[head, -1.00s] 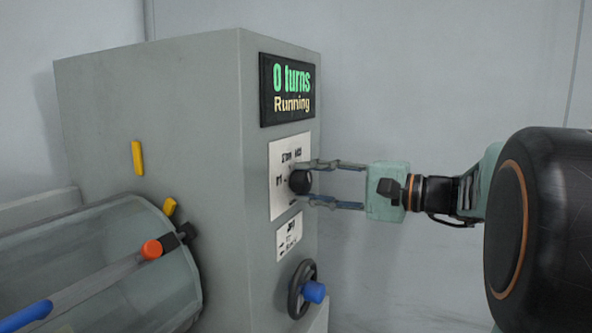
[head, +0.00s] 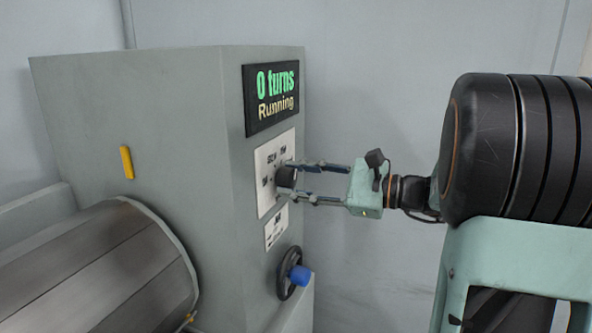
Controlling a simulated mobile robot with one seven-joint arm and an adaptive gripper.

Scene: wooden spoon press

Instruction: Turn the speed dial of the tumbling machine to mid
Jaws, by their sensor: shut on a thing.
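The tumbling machine is a tall grey cabinet (head: 180,130) in the middle left. Its black speed dial (head: 285,179) sits on a white label plate (head: 264,196) on the right-hand face. My gripper (head: 292,181) comes in from the right, with one finger above the dial and one below. It is shut on the dial. The small print around the dial is too blurred to read surely, and the pointer is hard to make out. The display (head: 271,98) above reads "0 turns" and "Running".
The ribbed drum (head: 100,270) is at the lower left. A yellow tab (head: 127,162) is on the cabinet's front. A second small label (head: 276,227) and a black handwheel (head: 287,275) with a blue knob (head: 300,275) are below the dial. A plain grey wall stands behind.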

